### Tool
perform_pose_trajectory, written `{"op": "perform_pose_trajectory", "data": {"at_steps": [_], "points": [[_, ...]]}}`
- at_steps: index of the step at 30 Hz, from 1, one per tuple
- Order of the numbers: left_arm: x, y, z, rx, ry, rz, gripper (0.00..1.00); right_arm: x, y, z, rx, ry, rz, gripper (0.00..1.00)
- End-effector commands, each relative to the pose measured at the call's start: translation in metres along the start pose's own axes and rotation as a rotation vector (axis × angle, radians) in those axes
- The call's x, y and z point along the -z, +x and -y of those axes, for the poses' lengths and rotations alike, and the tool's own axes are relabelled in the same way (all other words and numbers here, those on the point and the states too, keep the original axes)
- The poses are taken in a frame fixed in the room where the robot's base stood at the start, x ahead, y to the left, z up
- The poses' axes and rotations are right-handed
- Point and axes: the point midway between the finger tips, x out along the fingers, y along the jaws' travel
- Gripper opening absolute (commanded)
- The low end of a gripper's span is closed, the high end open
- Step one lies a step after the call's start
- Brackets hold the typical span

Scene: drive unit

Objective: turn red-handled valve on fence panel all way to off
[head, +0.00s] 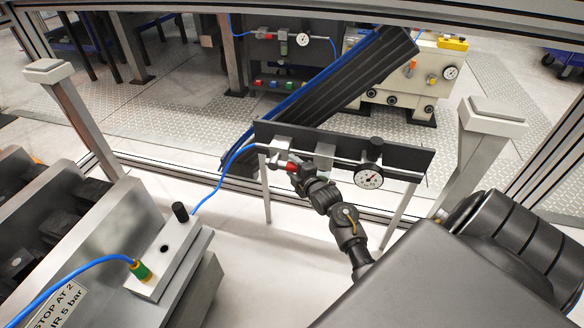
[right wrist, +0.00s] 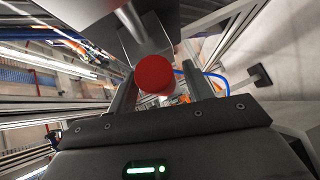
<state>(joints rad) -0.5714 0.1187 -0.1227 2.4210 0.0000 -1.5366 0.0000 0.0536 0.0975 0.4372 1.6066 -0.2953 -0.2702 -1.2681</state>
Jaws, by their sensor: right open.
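The red valve handle (head: 292,166) is on the dark fence panel (head: 408,158), on the left part of its pipe run. My right gripper (head: 298,172) is right at the handle and partly covers it. In the right wrist view the round red handle (right wrist: 153,76) lies between the two open fingers (right wrist: 160,85). A gap shows on its right side; whether the left finger touches it I cannot tell. How far the valve is turned is hidden. My left gripper is not in view.
A round gauge (head: 368,177) sits on the panel right of the valve. A blue hose (head: 222,178) runs from the valve's left to the machine block at left. A fitting with a green collar (head: 140,269) stands there. White floor lies below the panel.

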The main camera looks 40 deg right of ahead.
Motion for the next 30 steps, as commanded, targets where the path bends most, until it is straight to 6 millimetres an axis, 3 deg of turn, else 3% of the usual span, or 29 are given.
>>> {"op": "perform_pose_trajectory", "data": {"at_steps": [4,14,25,30], "points": [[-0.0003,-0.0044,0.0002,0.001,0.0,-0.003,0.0,0.0001,0.011,0.0006,0.001,0.001,0.0,0.51],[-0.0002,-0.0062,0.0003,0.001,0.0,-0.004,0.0,0.0001,0.0131,0.0,0.001,0.001,0.0,0.49],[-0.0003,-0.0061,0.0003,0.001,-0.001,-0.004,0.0,-0.0002,0.0127,0.0001,0.001,0.001,0.0,0.01],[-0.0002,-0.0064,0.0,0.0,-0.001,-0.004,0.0,-0.0018,0.0129,-0.0005,0.001,0.0,0.0,0.0]]}}
